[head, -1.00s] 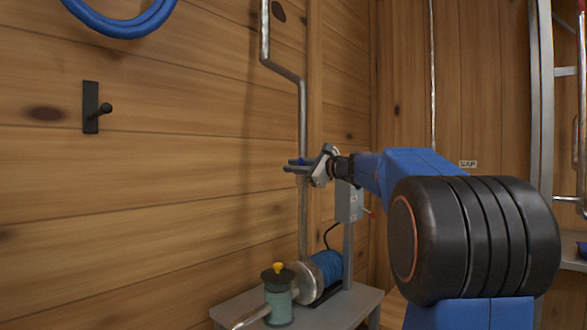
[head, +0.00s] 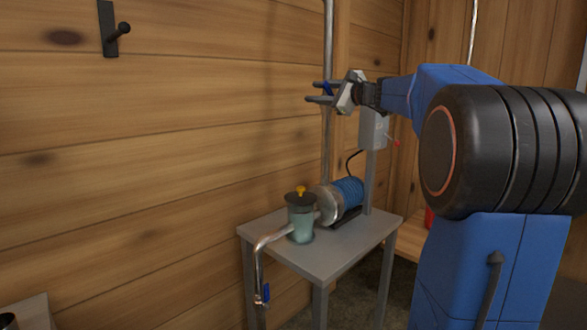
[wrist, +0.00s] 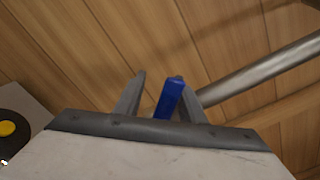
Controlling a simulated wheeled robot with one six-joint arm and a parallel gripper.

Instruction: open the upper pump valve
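The upper pump valve shows as a blue handle (head: 327,88) on the vertical metal pipe (head: 328,50) above the pump. My gripper (head: 312,91) is at the handle, with its two fingers spread apart. In the wrist view the blue handle (wrist: 171,97) stands between the fingers of my gripper (wrist: 160,82). It is nearer the right finger, and a gap shows on the left side. The handle's base is hidden behind the gripper. A second blue handle (head: 265,293) is low on the bent outlet pipe (head: 260,255).
The pump (head: 343,195), with a blue motor and a green canister (head: 300,222), stands on a grey table (head: 290,262) below my arm. A grey switch box (head: 373,130) is right of the pipe. The plank wall (head: 190,150) is close behind; a black hook (head: 110,30) is on it.

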